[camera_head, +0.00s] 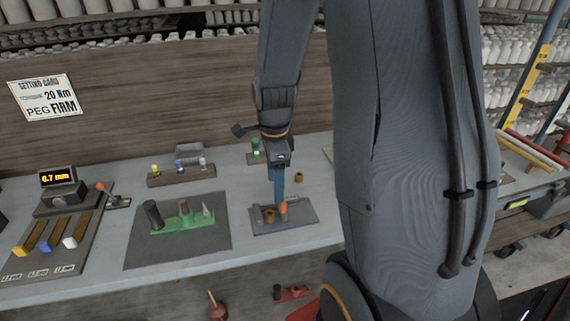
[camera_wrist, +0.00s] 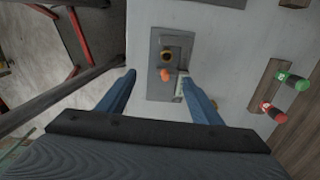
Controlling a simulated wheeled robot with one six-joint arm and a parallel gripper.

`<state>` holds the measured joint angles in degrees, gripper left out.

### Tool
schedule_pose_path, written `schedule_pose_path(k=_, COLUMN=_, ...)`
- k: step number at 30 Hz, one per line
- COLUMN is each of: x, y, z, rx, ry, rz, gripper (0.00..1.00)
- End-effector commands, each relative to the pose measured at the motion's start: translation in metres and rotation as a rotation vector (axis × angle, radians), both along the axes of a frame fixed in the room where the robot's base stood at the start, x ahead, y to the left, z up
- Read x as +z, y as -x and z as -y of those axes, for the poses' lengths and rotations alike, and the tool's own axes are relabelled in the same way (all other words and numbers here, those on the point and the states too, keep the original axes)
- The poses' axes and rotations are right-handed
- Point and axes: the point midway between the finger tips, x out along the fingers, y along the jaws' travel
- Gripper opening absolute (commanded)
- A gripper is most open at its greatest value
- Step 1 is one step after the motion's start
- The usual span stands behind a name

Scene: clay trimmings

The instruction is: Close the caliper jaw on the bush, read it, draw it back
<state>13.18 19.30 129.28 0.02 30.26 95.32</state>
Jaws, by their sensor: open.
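The caliper is a grey plate (camera_head: 301,219) on the bench, with an orange knob (camera_head: 283,208) and a brass bush (camera_head: 269,216) on it. In the wrist view the bush (camera_wrist: 167,55) is a brass ring with a dark centre, and the orange knob (camera_wrist: 166,74) is close beside it. A small pale strip, perhaps the scale, shows by the knob; I cannot read it. My gripper (camera_wrist: 157,82) is open and empty, its two blue fingers wide apart with the knob between them in the picture. In the head view my gripper (camera_head: 279,190) points down over the plate; the height gap is unclear.
Another brass ring (camera_head: 298,178) lies behind the plate. Left are a dark mat (camera_head: 140,255) with a green fixture, a display (camera_head: 57,177) reading 0.7 mm and coloured blocks. A setting card (camera_head: 44,97) reads "20 Nm" and "PEG FIRM".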

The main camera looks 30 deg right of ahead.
Motion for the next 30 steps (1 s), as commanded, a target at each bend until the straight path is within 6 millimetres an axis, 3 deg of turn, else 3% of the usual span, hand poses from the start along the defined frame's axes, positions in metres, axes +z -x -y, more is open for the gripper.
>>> schedule_pose_path(k=3, x=0.007, y=-0.004, z=0.016, rx=-0.240, ry=-0.006, rz=-0.011, gripper=0.59)
schedule_pose_path(k=9, x=0.008, y=-0.009, z=0.028, rx=-0.453, ry=-0.009, rz=-0.019, gripper=0.59)
schedule_pose_path(k=14, x=0.000, y=-0.010, z=0.030, rx=-0.485, ry=-0.009, rz=-0.019, gripper=0.59)
schedule_pose_path(k=30, x=-0.070, y=-0.010, z=0.029, rx=-0.481, ry=-0.009, rz=-0.021, gripper=0.59)
